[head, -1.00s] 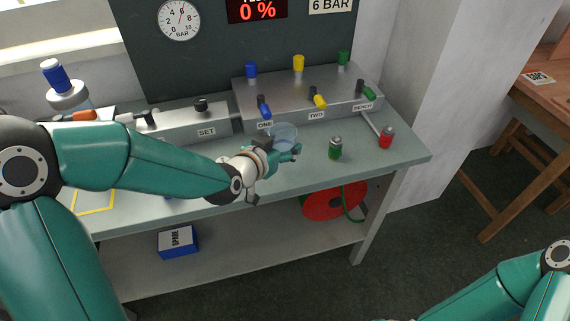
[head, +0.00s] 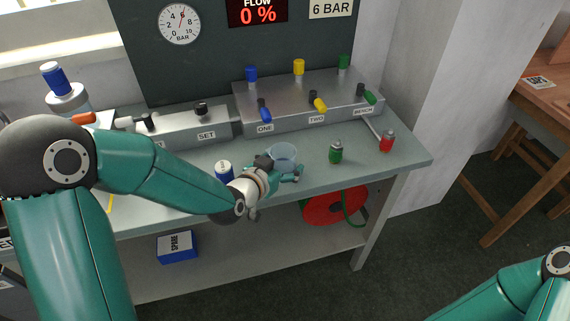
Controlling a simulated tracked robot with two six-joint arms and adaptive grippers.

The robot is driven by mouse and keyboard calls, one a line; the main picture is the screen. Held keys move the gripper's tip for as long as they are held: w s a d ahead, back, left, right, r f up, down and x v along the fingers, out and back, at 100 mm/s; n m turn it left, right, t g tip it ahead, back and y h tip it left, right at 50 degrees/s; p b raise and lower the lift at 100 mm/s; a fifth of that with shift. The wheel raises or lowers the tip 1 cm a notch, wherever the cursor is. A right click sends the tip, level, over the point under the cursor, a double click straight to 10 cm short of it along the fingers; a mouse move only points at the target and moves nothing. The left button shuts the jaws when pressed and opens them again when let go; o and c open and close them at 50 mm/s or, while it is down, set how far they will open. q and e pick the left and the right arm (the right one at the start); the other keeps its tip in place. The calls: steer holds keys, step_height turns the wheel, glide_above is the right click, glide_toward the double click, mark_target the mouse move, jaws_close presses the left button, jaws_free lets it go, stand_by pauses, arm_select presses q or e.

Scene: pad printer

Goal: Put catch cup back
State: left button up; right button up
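The catch cup is a clear, pale-blue cup (head: 284,154) at the middle of the bench in the head view, below the valve label ONE. My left gripper (head: 284,168) is at the cup's near side, with a dark finger part at its left and a teal finger across its front. It appears shut on the cup, though the far side of the grip is hidden. I cannot tell whether the cup touches the bench top. Only part of my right arm shows at the bottom right; its gripper is out of the frame.
The metal valve block (head: 300,98) is behind. The bench top (head: 365,170) is clear at the front right.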

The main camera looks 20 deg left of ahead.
mark_target(276, 167)
arm_select(q)
steer(key=shift+r, duration=0.15)
steer(key=shift+s+a+r, duration=0.1)
steer(key=shift+s+r, duration=0.05)
steer(key=shift+s, duration=0.25)
steer(key=v, duration=0.4)
steer(key=shift+s+r, duration=0.15)
steer(key=shift+s, duration=0.15)
steer(key=b+v, duration=0.4)
steer(key=shift+s+a, duration=0.15)
steer(key=shift+b+v, duration=0.95)
steer(key=shift+v, duration=0.05)
steer(key=shift+s, duration=0.1)
